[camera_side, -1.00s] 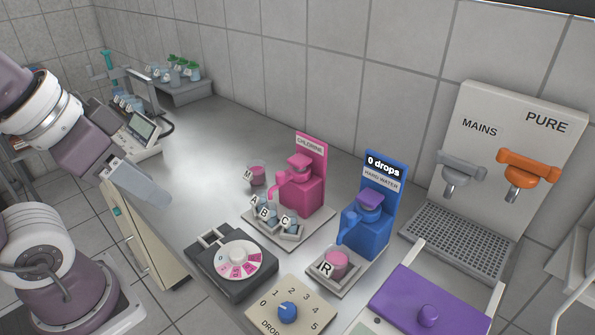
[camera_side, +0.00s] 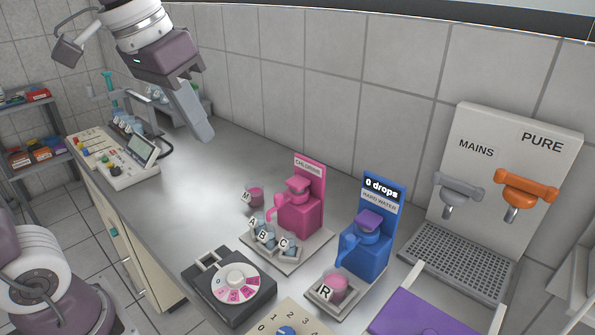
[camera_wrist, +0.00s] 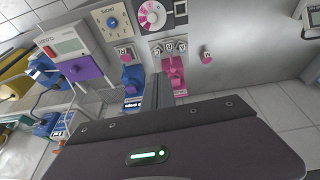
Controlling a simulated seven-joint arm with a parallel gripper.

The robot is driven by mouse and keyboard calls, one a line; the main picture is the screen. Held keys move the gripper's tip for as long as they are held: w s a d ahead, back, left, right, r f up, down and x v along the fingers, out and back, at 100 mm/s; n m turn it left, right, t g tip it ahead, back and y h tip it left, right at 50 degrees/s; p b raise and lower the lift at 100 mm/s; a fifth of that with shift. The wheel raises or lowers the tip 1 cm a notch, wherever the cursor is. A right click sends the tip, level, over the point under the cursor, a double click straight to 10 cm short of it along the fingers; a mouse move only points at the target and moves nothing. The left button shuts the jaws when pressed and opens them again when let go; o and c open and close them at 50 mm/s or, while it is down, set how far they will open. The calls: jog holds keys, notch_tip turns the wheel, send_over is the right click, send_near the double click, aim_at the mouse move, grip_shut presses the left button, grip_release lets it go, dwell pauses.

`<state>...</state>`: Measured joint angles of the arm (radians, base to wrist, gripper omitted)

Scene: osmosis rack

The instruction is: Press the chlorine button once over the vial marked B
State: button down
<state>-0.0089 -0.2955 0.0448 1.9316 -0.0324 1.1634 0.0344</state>
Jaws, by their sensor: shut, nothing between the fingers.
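The pink chlorine dispenser (camera_side: 299,212) stands on a tray against its pink label panel; its top button (camera_side: 297,185) is up on the body. Vials A, B and C stand in a small rack in front of it, with the vial marked B (camera_side: 265,238) in the middle, near the spout. The dispenser also shows in the wrist view (camera_wrist: 174,75), upside down. My gripper (camera_side: 205,136) is shut and empty, raised above the counter to the left of the dispenser and apart from it. The wrist view looks down past its fingers (camera_wrist: 163,92).
The blue hard water dispenser (camera_side: 366,245) stands right of the chlorine one, with vial R (camera_side: 333,288) before it. Vial M (camera_side: 255,197) sits left of the chlorine dispenser. A dial box (camera_side: 230,287) is in front.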

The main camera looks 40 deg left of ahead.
jog(key=w+a+r+g, duration=0.1)
jog(key=w+r, duration=0.1)
jog(key=w, duration=0.8)
jog(key=g, duration=0.3)
send_over(297, 180)
notch_tip(297, 180, down, 8)
jog(key=shift+r, duration=0.1)
notch_tip(297, 180, down, 14)
jog(key=shift+r, duration=0.1)
